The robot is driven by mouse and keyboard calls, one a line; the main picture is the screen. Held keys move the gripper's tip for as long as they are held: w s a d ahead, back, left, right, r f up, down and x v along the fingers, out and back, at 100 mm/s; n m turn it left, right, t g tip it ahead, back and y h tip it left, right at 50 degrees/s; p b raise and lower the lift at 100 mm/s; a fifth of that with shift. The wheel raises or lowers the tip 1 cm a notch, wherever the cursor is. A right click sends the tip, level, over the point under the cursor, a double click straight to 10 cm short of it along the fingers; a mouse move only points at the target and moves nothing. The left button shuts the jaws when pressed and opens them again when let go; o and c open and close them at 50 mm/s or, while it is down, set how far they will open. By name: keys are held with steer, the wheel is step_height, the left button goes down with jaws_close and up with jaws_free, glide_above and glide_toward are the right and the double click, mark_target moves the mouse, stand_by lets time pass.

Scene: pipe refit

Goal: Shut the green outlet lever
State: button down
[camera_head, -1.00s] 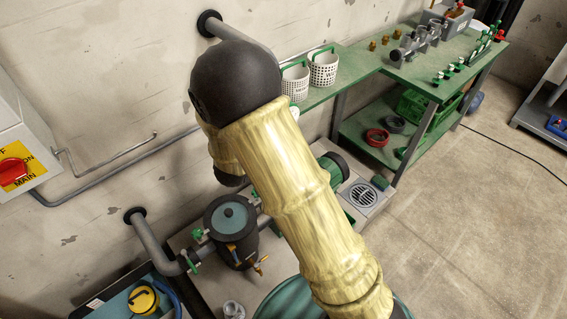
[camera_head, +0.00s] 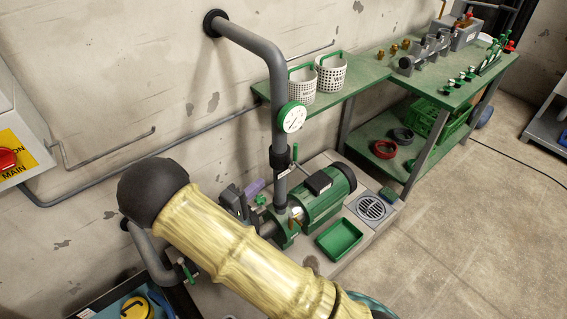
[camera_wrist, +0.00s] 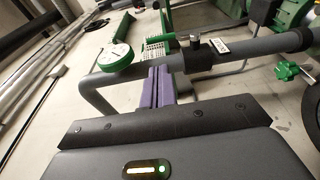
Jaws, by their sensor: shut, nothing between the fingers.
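The green outlet lever (camera_head: 295,153) is on the upright grey outlet pipe (camera_head: 278,110), below the round gauge (camera_head: 292,117). The lever lies roughly along the pipe. In the wrist view the lever (camera_wrist: 163,38) runs from its dark valve stem toward the gauge (camera_wrist: 113,60), with a white tag (camera_wrist: 219,46) beside the stem. My gripper (camera_head: 256,187) is shut and empty, its purple fingers just left of the pipe and lower than the lever. In the wrist view the gripper (camera_wrist: 160,78) points at the pipe near the lever; contact cannot be told.
A green pump motor (camera_head: 325,192) stands right of the pipe, with a green tray (camera_head: 339,239) in front. A green knob (camera_head: 262,200) sits low by the pipe. A green shelf (camera_head: 350,85) with two white baskets is behind right. Open floor (camera_head: 450,220) lies to the right.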

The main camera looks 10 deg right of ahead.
mark_target(294, 153)
steer(key=x, duration=1.4)
steer(key=shift+b, duration=0.4)
steer(key=shift+w+r+p, duration=0.1)
steer(key=shift+w+p, duration=0.1)
steer(key=shift+p, duration=0.25)
